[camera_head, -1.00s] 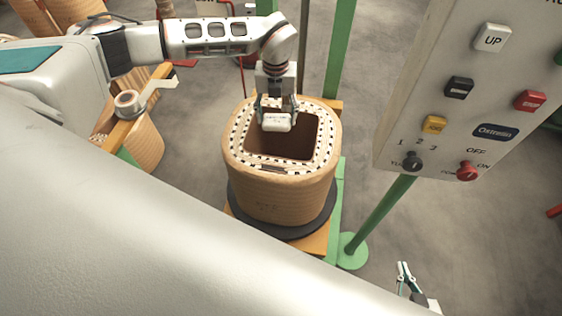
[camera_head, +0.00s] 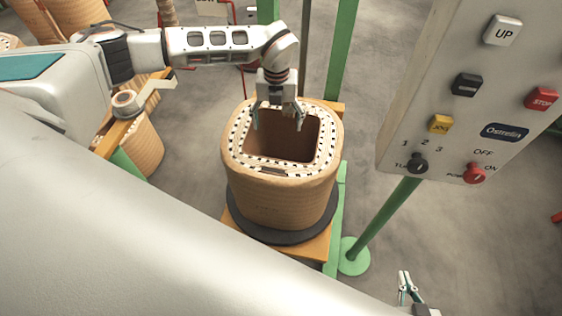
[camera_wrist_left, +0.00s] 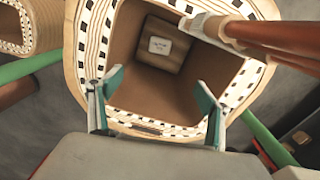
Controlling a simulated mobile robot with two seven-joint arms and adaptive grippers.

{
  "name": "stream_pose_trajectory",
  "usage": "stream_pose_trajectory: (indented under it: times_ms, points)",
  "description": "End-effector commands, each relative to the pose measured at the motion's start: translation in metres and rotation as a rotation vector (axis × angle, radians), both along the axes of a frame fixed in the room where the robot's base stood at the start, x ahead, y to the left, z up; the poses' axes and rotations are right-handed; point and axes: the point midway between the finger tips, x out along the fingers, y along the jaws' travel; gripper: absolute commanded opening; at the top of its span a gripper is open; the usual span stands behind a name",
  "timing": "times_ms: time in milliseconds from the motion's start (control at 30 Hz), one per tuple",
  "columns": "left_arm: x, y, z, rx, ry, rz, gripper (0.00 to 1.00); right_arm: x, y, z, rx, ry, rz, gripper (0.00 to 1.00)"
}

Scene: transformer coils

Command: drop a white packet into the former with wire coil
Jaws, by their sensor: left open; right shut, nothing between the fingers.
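The former with wire coil (camera_head: 280,195) is a tan, rounded-square winding with a white, dark-dotted top rim and a deep square opening. It stands upright on a dark round base. My left gripper (camera_head: 277,121) is open and empty over the opening, pointing down, with its fingers apart. In the left wrist view the white packet (camera_wrist_left: 158,45) lies inside the former, on the brown floor of the opening between the open fingertips (camera_wrist_left: 156,82). The head view does not show the packet. My right gripper (camera_head: 406,287) is shut and empty at the bottom edge, away from the former.
A grey control panel (camera_head: 465,100) on a green post (camera_head: 378,228) stands to the right of the former. Another coil (camera_head: 142,145) stands at the left, with a roll of tape (camera_head: 127,100) beside it. Green uprights (camera_head: 342,50) rise behind the former.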

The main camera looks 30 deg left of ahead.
Motion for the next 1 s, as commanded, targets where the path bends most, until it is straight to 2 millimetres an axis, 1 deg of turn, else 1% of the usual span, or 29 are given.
stream_pose_trajectory:
  times_ms: [167,400,600,700,800,1000]
  points:
    - [0.002,0.000,0.019,0.000,-0.005,0.000,0.78,0.000,0.001,0.001,0.003,-0.001,0.000,0.00]
    - [0.002,0.000,0.068,-0.001,-0.006,0.000,0.78,0.000,0.002,0.001,0.005,-0.002,0.000,0.00]
    - [0.001,0.000,0.102,-0.001,-0.004,0.000,0.78,0.000,0.002,0.001,0.006,-0.001,-0.001,0.00]
    - [0.001,0.000,0.112,0.000,-0.003,0.000,0.78,0.000,0.003,0.001,0.006,-0.001,-0.001,0.00]
    - [0.000,0.000,0.118,-0.001,-0.001,0.000,0.78,0.000,0.003,0.001,0.006,-0.001,-0.001,0.00]
    - [0.000,0.000,0.120,0.000,0.000,0.000,0.78,0.000,0.003,0.001,0.006,-0.001,-0.001,0.00]
